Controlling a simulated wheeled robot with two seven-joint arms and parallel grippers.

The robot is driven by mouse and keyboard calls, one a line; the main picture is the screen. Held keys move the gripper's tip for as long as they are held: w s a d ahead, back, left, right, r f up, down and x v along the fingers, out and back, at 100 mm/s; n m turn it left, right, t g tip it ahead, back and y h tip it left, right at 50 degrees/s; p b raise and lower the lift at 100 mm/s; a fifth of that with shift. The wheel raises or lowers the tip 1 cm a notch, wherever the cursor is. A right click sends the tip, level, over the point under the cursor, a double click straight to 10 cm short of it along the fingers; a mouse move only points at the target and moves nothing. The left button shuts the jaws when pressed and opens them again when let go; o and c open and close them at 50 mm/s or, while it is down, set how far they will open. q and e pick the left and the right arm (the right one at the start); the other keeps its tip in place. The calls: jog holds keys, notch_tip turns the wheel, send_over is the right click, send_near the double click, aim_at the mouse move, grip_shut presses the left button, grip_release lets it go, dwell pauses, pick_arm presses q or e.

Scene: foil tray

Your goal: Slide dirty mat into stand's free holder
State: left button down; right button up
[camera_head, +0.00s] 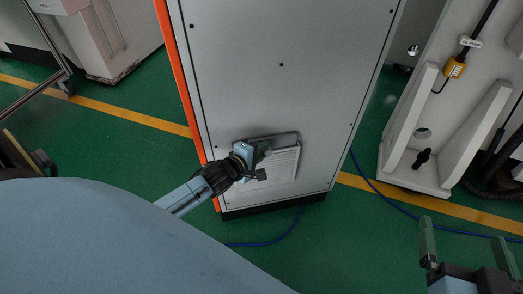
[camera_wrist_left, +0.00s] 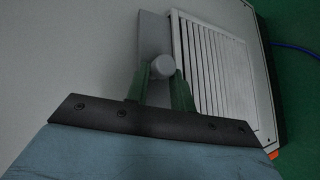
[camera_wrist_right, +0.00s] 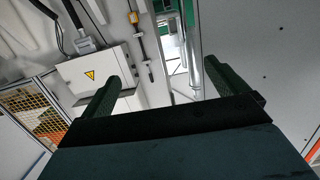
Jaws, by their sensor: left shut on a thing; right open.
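No dirty mat or stand with holders can be made out in these views. A slatted vent panel (camera_head: 284,168) is on the lower front of a tall grey cabinet; its slats also show in the left wrist view (camera_wrist_left: 215,65). My left gripper (camera_head: 252,158) is at the panel's left side. In the left wrist view its fingers (camera_wrist_left: 162,86) are shut on a round grey knob (camera_wrist_left: 162,67), beside a flat grey strip (camera_wrist_left: 153,32) at the slats' edge. My right gripper (camera_head: 466,248) is open and empty at the lower right, away from the cabinet.
The grey cabinet (camera_head: 280,60) has an orange left edge. A blue cable (camera_head: 400,208) runs over the green floor. A white machine frame (camera_head: 412,150) stands at the right. The right wrist view shows a wall box with a yellow warning sign (camera_wrist_right: 90,75).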

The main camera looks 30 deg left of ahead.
jog(key=s+d+f+g+h+p, duration=0.2)
jog(key=s+d+f+g, duration=0.1)
jog(key=s+f+g, duration=0.3)
jog(key=s+d+f+g+h+p, duration=0.1)
jog(key=s+d+f+g+p, duration=0.2)
jog(key=s+f+g, duration=0.3)
jog(key=shift+s+d+f+m+g+h, duration=0.3)
jog(key=shift+s+d+f+m+h, duration=0.15)
jog(key=shift+f, duration=0.45)
dwell(3.1)
